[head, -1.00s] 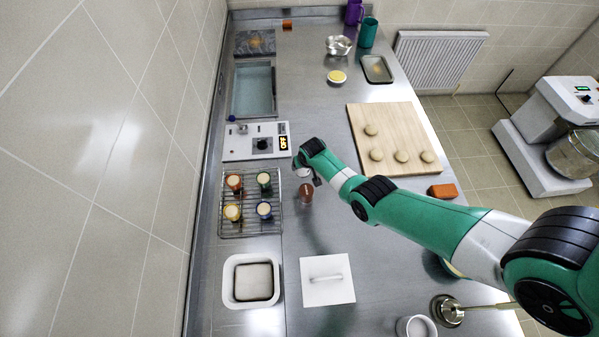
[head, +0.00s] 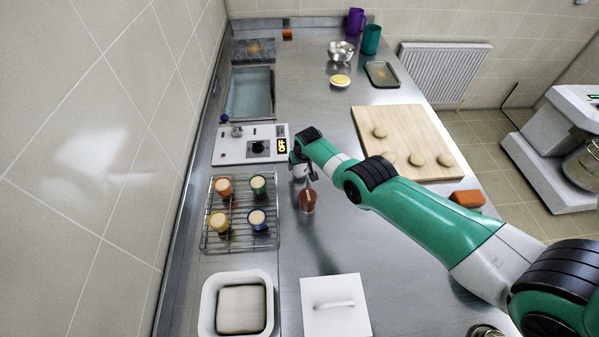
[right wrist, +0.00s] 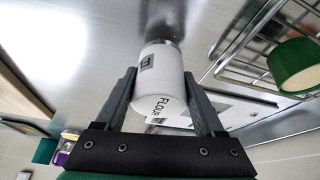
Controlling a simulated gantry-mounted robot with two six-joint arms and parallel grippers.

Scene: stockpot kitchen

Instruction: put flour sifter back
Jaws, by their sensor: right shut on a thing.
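The flour sifter (right wrist: 158,80) is a white cylinder marked FLOUR with a grey metal end, seen in the right wrist view. My right gripper (right wrist: 160,100) is shut on it, one finger on each side of its body. In the head view my right gripper (head: 304,176) is over the counter, just right of the control panel and close to a small brown cup (head: 307,202). The wrist mostly hides the sifter there, and I cannot tell whether it touches the counter. My left gripper is not in view.
A wire rack (head: 240,238) with several coloured jars stands left of the gripper. The control panel (head: 232,150) reads OFF. A white tub (head: 207,312) and white lid (head: 338,318) are nearer. A wooden board (head: 405,165) with dough pieces lies right. Bare counter lies behind the gripper.

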